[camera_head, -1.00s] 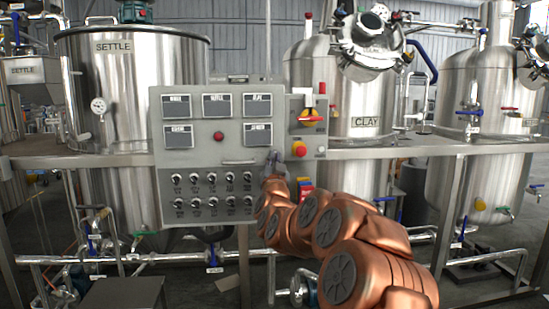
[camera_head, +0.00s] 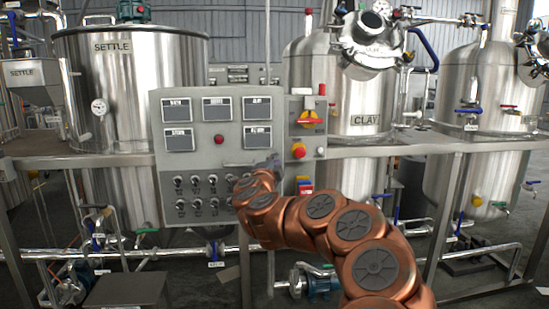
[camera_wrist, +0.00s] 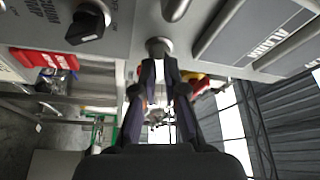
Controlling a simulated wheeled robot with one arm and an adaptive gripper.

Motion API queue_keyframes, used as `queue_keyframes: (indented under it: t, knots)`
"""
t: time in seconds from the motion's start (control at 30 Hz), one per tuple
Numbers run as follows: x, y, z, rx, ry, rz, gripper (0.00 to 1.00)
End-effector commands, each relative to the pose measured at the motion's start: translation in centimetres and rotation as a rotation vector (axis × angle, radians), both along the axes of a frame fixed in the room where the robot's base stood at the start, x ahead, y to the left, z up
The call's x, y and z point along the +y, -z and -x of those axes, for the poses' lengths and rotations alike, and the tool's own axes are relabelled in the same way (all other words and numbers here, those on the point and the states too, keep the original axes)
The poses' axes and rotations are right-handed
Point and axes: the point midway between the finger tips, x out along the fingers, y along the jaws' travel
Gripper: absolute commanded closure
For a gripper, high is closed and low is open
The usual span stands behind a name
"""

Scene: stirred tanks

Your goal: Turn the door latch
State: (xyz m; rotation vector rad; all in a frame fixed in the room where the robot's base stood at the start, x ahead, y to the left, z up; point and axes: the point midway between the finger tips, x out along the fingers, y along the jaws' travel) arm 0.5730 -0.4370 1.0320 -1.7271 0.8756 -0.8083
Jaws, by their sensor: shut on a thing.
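The grey control panel (camera_head: 205,130) stands in the middle of the head view. My gripper (camera_head: 273,164) is at its lower right edge, below the framed labels; the arm hides much of the spot. In the wrist view my gripper (camera_wrist: 158,65) has both fingers closed around a small round metal knob (camera_wrist: 158,44) on the panel face, which appears to be the door latch. The latch is hidden behind the gripper in the head view, and its exact angle cannot be told.
A bar handle (camera_head: 238,164) sits just left of my gripper. A red button (camera_head: 298,151) and a red-and-yellow rotary switch (camera_head: 307,117) are close on the right. Several black knobs (camera_head: 196,180) lie below left. A steel rail (camera_head: 400,148) runs to the right.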

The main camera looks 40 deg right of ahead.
Motion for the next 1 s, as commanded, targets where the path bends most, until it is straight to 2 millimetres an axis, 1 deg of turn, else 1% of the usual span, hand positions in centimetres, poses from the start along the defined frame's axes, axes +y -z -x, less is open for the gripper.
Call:
queue_keyframes:
  t: [0.03, 0.2, 0.4, 0.63, 1.0]
  knots:
    - [0.21, -0.25, -0.18, -0.024, -0.005, -0.033, 1.00]
    - [0.18, -0.11, -0.18, -0.095, -0.004, -0.129, 1.00]
    - [0.05, -0.01, -0.10, -0.156, -0.002, -0.207, 1.00]
    - [0.08, -0.02, -0.09, -0.190, -0.002, -0.249, 1.00]
    - [0.06, 0.02, -0.08, -0.197, -0.002, -0.258, 1.00]
